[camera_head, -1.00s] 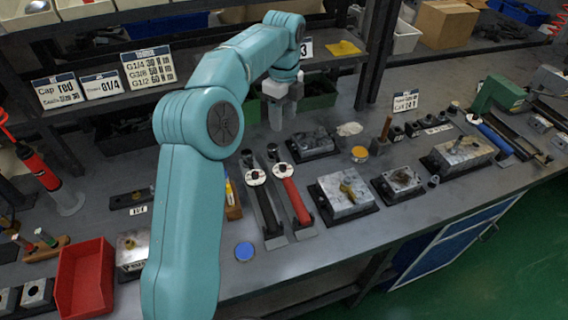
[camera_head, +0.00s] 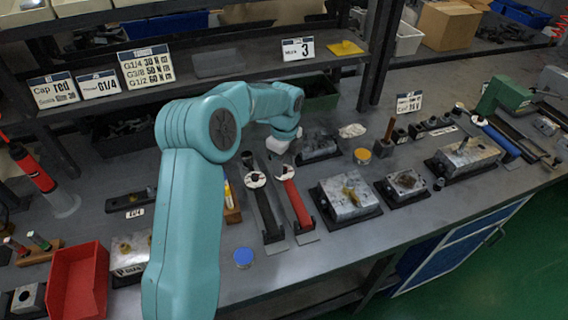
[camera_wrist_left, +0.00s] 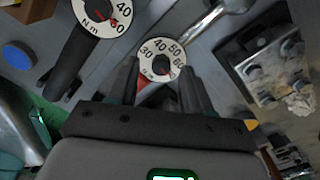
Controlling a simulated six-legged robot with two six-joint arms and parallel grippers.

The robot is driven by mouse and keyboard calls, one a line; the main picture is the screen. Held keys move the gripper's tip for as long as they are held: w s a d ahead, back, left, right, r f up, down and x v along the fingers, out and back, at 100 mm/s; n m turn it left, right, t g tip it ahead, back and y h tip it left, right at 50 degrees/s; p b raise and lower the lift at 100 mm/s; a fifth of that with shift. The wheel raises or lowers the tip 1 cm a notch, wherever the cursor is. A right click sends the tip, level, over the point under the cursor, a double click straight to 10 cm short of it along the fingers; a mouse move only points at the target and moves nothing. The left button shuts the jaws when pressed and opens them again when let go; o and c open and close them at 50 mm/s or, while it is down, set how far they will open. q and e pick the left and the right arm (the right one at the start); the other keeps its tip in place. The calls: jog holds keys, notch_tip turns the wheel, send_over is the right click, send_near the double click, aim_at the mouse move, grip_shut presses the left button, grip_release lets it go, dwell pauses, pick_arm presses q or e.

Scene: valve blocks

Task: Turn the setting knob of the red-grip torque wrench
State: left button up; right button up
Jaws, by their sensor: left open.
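The red-grip torque wrench (camera_head: 299,205) lies on the bench, its red handle running toward the front edge. Its white dial (camera_head: 288,173) is at the far end. In the left wrist view this dial (camera_wrist_left: 162,61) shows numbers from 30 to 60 and a dark knob at its centre with a red mark. My left gripper (camera_wrist_left: 164,78) is open, with a finger on each side of the dial; I cannot tell whether they touch it. My right gripper is not in view.
A black-grip wrench (camera_head: 266,208) with a similar dial lies just left. Valve blocks (camera_head: 345,196) stand to the right. A blue cap (camera_head: 243,257) lies in front and a red tray (camera_head: 80,281) at left. The shelf with label cards (camera_head: 147,66) overhangs behind.

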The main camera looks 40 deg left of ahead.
pick_arm(q)
jog(key=shift+a+f, duration=0.1)
jog(key=shift+f, duration=0.4)
grip_shut()
jog(key=n, duration=0.4)
jog(key=shift+n, duration=0.4)
jog(key=n, duration=0.5)
jog(key=n+b, duration=0.1)
jog(key=n, duration=0.8)
jog(key=shift+n+b, duration=0.3)
jog(key=shift+n, duration=0.1)
